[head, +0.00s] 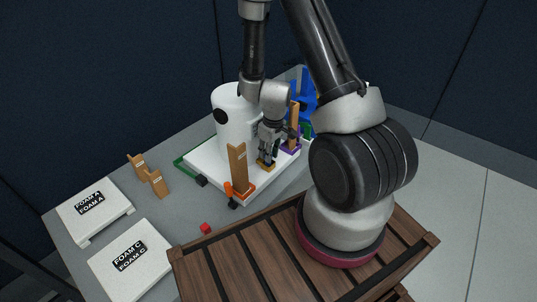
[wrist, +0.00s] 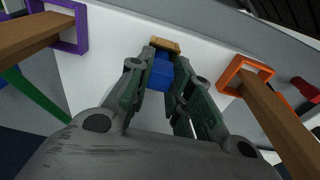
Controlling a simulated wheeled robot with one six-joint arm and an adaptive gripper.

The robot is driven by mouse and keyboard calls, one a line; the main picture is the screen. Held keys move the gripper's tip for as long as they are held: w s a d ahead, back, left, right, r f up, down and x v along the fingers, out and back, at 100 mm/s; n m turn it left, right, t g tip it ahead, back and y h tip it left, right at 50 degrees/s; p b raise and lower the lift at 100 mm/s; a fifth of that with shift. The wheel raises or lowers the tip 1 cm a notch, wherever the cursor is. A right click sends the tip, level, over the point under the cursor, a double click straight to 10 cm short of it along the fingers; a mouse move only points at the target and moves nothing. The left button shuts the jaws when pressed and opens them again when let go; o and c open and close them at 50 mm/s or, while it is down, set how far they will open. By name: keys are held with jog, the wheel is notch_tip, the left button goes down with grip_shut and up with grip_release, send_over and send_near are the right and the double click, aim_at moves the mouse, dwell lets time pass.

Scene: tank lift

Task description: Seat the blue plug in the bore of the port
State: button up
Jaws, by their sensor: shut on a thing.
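The blue plug (wrist: 161,72) sits between the two fingers of my gripper (wrist: 160,82) in the wrist view, and the gripper is shut on it. The ochre port (wrist: 166,45) lies right at the plug's far end. I cannot tell whether the plug touches the port or enters its bore, as the plug covers the bore. In the head view my gripper (head: 268,151) points down just above the ochre port (head: 265,166) on the white base. The plug is hard to make out there.
A white tank (head: 230,108) stands close behind my gripper. Wooden posts rise beside it, one in an orange frame (wrist: 239,70), one in a purple frame (wrist: 79,36). A blue part (head: 306,92) stands behind. Foam blocks (head: 95,210) and a red cube (head: 205,228) lie left.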

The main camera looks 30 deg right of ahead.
jog(key=shift+f, duration=0.5)
jog(key=o, duration=0.9)
jog(key=shift+f, duration=0.15)
notch_tip(320, 180, up, 12)
jog(key=s, duration=0.1)
notch_tip(320, 180, up, 17)
jog(key=m+t, duration=0.2)
send_over(271, 164)
jog(key=s, duration=0.5)
jog(key=s+r+m+t, duration=0.1)
jog(key=s+r+m, duration=0.1)
jog(key=s+r, duration=0.9)
jog(key=s+d, duration=0.1)
jog(key=s, duration=0.2)
jog(key=shift+h, duration=0.3)
jog(key=shift+s+r, duration=0.1)
